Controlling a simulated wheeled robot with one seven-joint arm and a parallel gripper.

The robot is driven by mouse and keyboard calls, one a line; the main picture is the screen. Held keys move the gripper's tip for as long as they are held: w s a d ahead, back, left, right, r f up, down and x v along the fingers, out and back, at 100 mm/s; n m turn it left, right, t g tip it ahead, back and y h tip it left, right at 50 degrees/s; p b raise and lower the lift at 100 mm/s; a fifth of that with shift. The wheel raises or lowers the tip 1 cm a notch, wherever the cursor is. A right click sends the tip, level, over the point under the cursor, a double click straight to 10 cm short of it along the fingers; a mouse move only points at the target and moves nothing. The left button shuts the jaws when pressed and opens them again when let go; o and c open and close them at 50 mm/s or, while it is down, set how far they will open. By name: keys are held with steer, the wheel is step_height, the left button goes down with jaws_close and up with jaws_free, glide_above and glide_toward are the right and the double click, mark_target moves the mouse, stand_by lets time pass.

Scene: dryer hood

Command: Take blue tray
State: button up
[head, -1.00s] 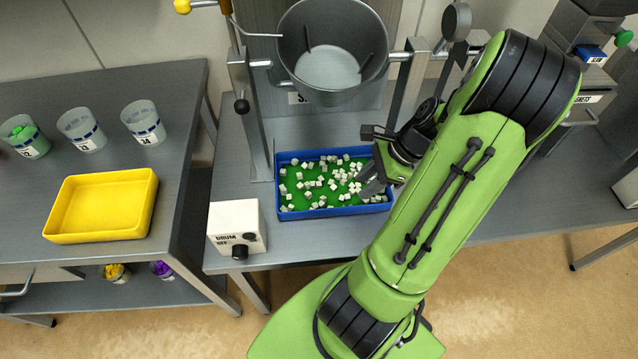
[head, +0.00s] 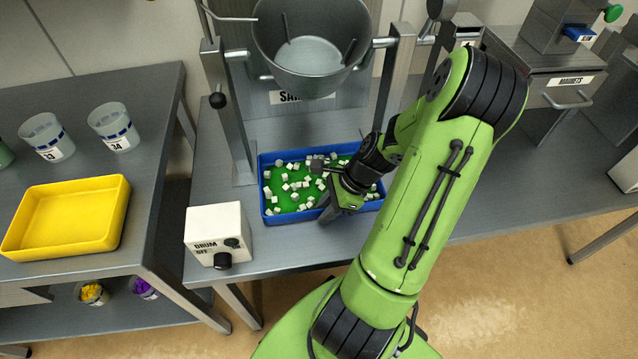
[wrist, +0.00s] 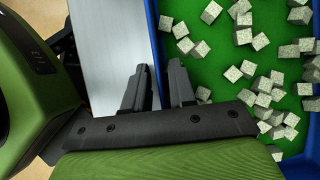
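The blue tray (head: 289,217) rests on the grey bench below the drum. It has a green floor with many small speckled white cubes, and it also shows in the wrist view (wrist: 292,168). My gripper (head: 333,214) is low at the tray's front wall, right of its middle. In the wrist view, its two dark fingers (wrist: 159,85) are apart, one on each side of the blue wall. A gap shows between them, and I see no firm contact. My arm hides the tray's right end in the head view.
A metal drum (head: 312,50) hangs on a stand above the tray. A white control box (head: 217,233) stands left of the tray. A yellow tray (head: 67,217) and cups (head: 114,128) are on the left table. A drawer unit (head: 560,90) stands at right.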

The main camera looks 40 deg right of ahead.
jaws_close()
